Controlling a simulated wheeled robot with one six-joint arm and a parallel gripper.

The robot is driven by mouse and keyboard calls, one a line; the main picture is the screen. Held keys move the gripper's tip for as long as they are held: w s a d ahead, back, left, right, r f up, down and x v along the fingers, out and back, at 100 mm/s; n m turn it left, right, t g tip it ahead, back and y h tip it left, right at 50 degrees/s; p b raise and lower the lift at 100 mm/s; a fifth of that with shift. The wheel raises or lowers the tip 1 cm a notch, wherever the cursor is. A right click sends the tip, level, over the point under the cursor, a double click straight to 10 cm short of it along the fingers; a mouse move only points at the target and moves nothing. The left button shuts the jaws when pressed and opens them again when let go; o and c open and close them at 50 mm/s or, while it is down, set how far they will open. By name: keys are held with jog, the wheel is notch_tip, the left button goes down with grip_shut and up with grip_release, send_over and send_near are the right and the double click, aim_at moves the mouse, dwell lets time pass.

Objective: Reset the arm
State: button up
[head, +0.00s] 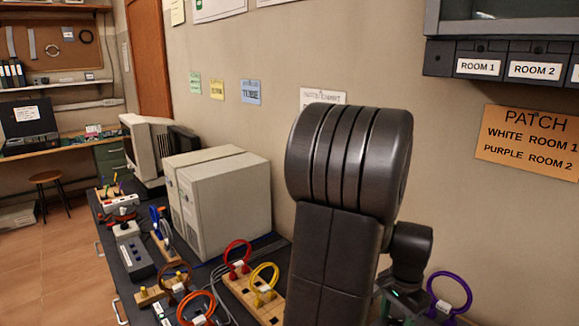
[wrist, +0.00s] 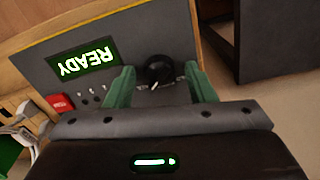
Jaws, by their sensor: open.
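My gripper (wrist: 156,90) is open in the wrist view, its two green fingers apart. Between and beyond the fingertips is a black round knob (wrist: 160,69) on a grey panel (wrist: 130,45). I cannot tell whether the fingers touch the knob; nothing is clearly gripped. The panel has a lit green display (wrist: 83,61) reading READY, upside down in this view, and a red button (wrist: 59,102). In the head view my dark arm rises in the middle foreground and hides part of the bench; the fingers cannot be made out there.
A long dark bench carries looped cables on wooden blocks, including red (head: 237,257), yellow (head: 264,281) and purple (head: 449,293) ones. Beige computer cases (head: 222,198) stand against the wall. A PATCH sign (head: 529,143) hangs at right under a shelf with room labels. Floor (head: 52,257) is clear at left.

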dwell(0.3)
notch_tip(320, 180, up, 14)
notch_tip(320, 180, down, 14)
jog(key=shift+r, duration=0.25)
jog(key=shift+f, duration=0.35)
jog(key=n, duration=0.5)
jog(key=shift+r, duration=0.1)
jog(key=n, duration=0.4)
jog(key=shift+n, duration=0.3)
jog(key=n, duration=0.5)
jog(key=shift+n, duration=2.4)
